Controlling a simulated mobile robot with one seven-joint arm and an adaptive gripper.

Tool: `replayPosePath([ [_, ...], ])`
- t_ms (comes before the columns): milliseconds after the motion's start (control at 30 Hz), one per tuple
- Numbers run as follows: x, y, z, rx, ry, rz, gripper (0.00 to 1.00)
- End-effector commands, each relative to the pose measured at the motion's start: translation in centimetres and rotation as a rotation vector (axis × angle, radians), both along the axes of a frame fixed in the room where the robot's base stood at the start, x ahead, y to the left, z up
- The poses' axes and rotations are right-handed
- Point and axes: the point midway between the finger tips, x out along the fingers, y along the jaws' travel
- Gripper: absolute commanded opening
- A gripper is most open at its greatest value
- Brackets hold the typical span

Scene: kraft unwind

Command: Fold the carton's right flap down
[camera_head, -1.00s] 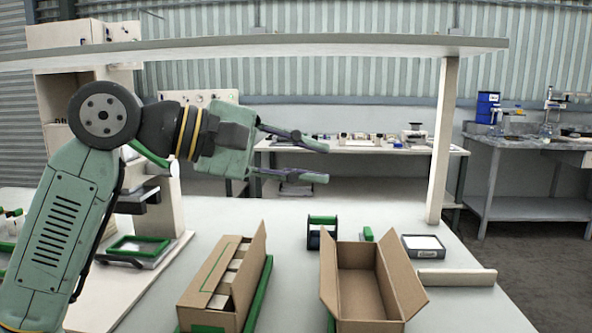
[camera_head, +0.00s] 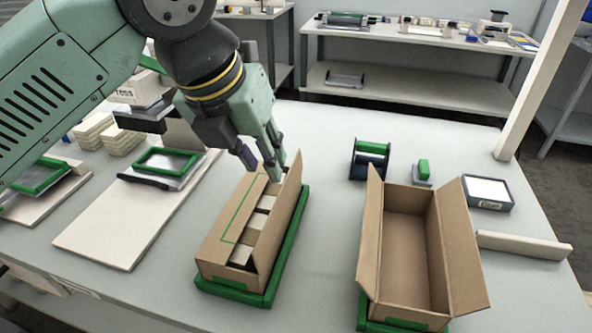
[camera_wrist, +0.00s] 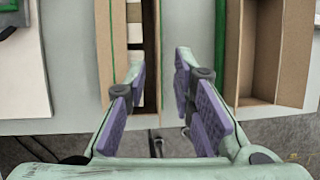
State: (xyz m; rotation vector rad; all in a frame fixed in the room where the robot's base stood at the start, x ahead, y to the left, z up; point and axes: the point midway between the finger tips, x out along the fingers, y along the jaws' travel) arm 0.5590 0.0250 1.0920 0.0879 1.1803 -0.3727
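The carton (camera_head: 218,250) sits on a green tray (camera_head: 272,283) left of the table's middle and holds several pale blocks (camera_head: 255,222). Its left flap (camera_head: 236,215), marked with a green line, lies folded down. Its right flap (camera_head: 281,222) stands up, leaning slightly outward. My gripper (camera_head: 262,166) is open and empty, pointing down over the carton's far end. In the wrist view my gripper (camera_wrist: 158,62) has its fingers apart on either side of the carton's opening and right flap; I cannot tell whether either finger touches the cardboard.
A second, empty carton (camera_head: 372,245) with raised side flaps stands to the right. Behind it are a black-and-green spool (camera_head: 370,160), a small green block (camera_head: 423,168) and a dark tray (camera_head: 487,193). A pale bar (camera_head: 523,245) lies at right. A board (camera_head: 110,232) lies at left.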

Motion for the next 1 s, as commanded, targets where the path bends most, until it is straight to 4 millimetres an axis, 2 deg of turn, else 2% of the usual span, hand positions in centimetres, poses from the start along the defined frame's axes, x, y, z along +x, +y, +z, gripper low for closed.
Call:
replayPosePath([
  [167, 0.3, -0.1, -1.3, -0.001, 0.011, 0.027, 0.23],
  [600, 2.8, -1.9, -8.3, -0.001, 0.010, 0.023, 0.23],
  [800, 3.4, -2.3, -9.8, -0.002, 0.008, 0.023, 0.23],
  [1000, 3.4, -2.3, -10.0, -0.001, 0.008, 0.024, 0.23],
])
